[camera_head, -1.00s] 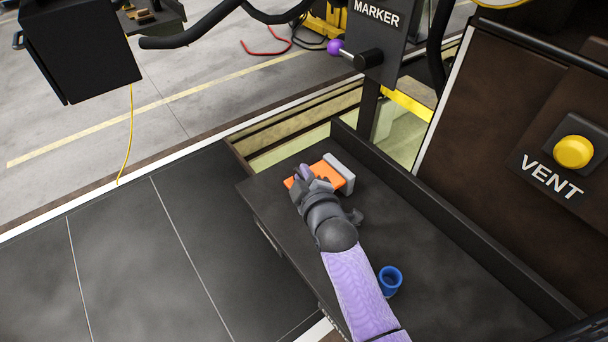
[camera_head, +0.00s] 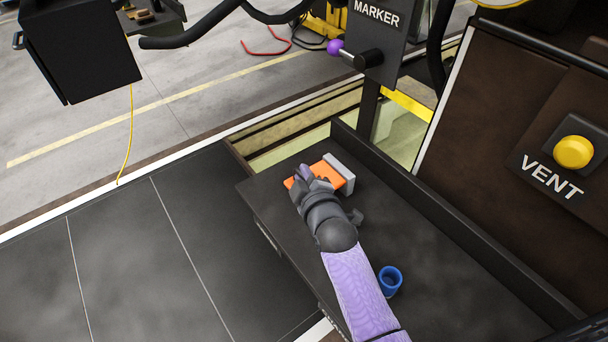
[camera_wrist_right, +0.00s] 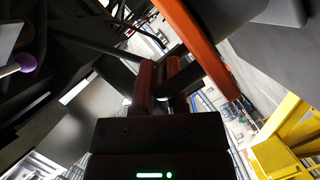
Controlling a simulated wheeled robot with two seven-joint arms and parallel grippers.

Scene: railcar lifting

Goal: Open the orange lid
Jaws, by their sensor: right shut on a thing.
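The orange lid (camera_head: 328,170) is at the far end of the dark bench, against a light grey block (camera_head: 342,172) along its right side. My right gripper (camera_head: 305,174) is over the lid's left part, shut on it, and hides some of it. In the right wrist view the lid shows as a long orange strip (camera_wrist_right: 200,45) running diagonally beside the fingers (camera_wrist_right: 160,85). Whether the lid is raised at all is hard to tell. My left gripper is not in view.
A blue cup (camera_head: 390,280) stands on the bench (camera_head: 450,300), right of my forearm. A raised rim borders the bench on the right. A MARKER panel with a purple-knobbed lever (camera_head: 337,47) stands beyond, and a yellow VENT button (camera_head: 573,152) is at right.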

